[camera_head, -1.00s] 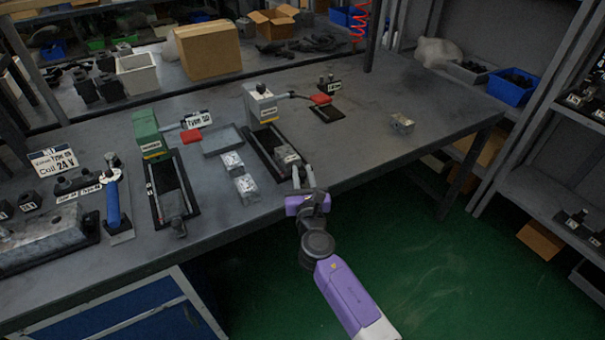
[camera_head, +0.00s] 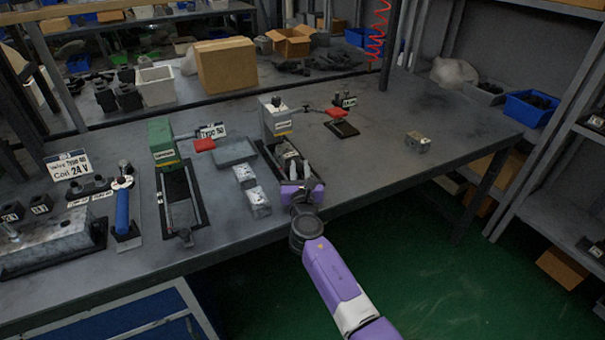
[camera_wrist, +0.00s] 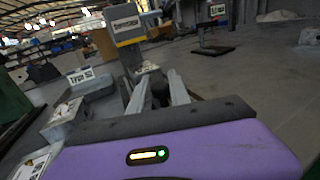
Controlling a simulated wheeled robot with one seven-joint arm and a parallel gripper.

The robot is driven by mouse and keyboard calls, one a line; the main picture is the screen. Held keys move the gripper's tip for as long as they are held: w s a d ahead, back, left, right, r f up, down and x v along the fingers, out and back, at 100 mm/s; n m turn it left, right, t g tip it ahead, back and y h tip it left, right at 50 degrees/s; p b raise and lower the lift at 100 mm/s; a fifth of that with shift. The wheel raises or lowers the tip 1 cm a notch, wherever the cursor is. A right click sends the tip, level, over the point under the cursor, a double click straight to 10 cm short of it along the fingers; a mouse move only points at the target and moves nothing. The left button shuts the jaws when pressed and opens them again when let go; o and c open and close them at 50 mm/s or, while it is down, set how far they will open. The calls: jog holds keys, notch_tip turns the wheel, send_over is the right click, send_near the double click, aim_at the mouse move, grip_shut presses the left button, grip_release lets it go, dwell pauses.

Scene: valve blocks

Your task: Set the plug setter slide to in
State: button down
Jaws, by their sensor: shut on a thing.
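My gripper (camera_head: 299,170) is at the near part of this track. In the wrist view its two fingers (camera_wrist: 160,88) are on either side of a dark upright knob (camera_wrist: 160,94) of the slide and are shut on it. A light metal block (camera_wrist: 146,69) shows between the knob and the grey body. My fingers partly hide the slide.
A green station (camera_head: 162,142) with its own track stands to the left. Two metal blocks (camera_head: 258,201) lie close left of my gripper, near a grey tray (camera_head: 234,152). A red lever pad (camera_head: 335,111) is behind right. The right bench is mostly clear, with one block (camera_head: 417,142).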

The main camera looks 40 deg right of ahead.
jog(key=c, duration=1.2)
grip_release()
jog(key=shift+c, duration=0.2)
jog(key=shift+s, duration=0.1)
jog(key=shift+p+v, duration=0.6)
jog(key=shift+v, duration=3.3)
